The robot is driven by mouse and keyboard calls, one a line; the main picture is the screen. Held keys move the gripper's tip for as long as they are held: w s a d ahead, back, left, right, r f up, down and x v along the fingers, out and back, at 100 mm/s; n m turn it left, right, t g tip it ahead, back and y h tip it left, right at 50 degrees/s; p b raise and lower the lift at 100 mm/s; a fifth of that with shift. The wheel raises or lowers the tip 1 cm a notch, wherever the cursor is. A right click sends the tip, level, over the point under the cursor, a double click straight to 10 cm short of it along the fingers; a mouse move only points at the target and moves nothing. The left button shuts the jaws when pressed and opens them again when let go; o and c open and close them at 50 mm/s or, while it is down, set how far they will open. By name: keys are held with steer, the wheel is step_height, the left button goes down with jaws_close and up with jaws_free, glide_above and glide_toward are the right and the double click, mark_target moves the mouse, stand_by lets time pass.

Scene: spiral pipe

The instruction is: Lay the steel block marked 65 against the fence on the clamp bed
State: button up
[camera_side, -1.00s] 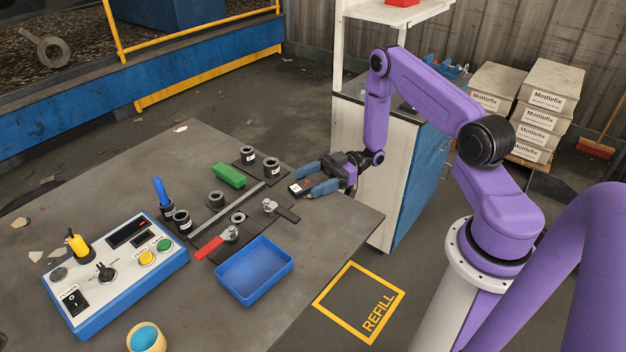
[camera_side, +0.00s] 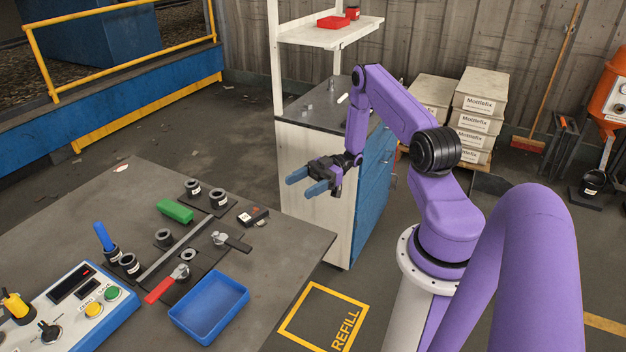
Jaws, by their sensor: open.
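A small dark block (camera_side: 252,216) with a white patch lies on the grey bench, right of the clamp bed; its marking is too small to read, so I cannot tell if it is the 65 block. The clamp bed (camera_side: 205,258) is a dark plate with a long grey bar (camera_side: 172,250), apparently the fence, along it. A red-handled clamp (camera_side: 168,284) and a black-handled clamp (camera_side: 230,240) stand on its right side. My gripper (camera_side: 304,181) is open and empty, raised beyond the bench's right edge, clear of the block.
A green block (camera_side: 175,211) and several dark labelled cylinders (camera_side: 192,188) stand around the bar. A blue tray (camera_side: 209,308) is in front of the clamps. A control box (camera_side: 75,305) is at front left. A white-and-blue cabinet (camera_side: 335,185) stands behind my gripper.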

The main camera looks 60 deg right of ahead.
steer(key=w+a+r+h, duration=0.2)
steer(key=w+a+h, duration=0.2)
steer(key=w, duration=0.3)
steer(key=w+a+r+h, duration=0.2)
steer(key=w+a+h, duration=0.15)
steer(key=w, duration=0.25)
steer(key=a+r+h, duration=0.1)
steer(key=a, duration=0.1)
steer(key=w+a+r+t+h, duration=0.1)
steer(key=a+r, duration=0.1)
steer(key=w+a+r+h, duration=0.1)
steer(key=a, duration=0.2)
steer(key=shift+r+t, duration=0.4)
steer(key=s+a+r+m+g+h, duration=0.1)
steer(key=s+a+r, duration=0.3)
steer(key=s, duration=0.6)
steer(key=s+a+r+m+g+h, duration=0.1)
steer(key=s+a+r+g+h, duration=0.1)
steer(key=s+a, duration=0.3)
steer(key=s+r+h, duration=0.1)
steer(key=s, duration=0.3)
steer(key=shift+s+a+r+h, duration=0.3)
steer(key=shift+s+r+h, duration=0.05)
steer(key=shift+s, duration=0.05)
steer(key=shift+o, duration=1.3)
steer(key=s+d+g+h, duration=0.1)
steer(key=s+d+g, duration=0.2)
steer(key=s, duration=1.4)
steer(key=shift+r+g, duration=0.45)
steer(key=shift+g, duration=0.25)
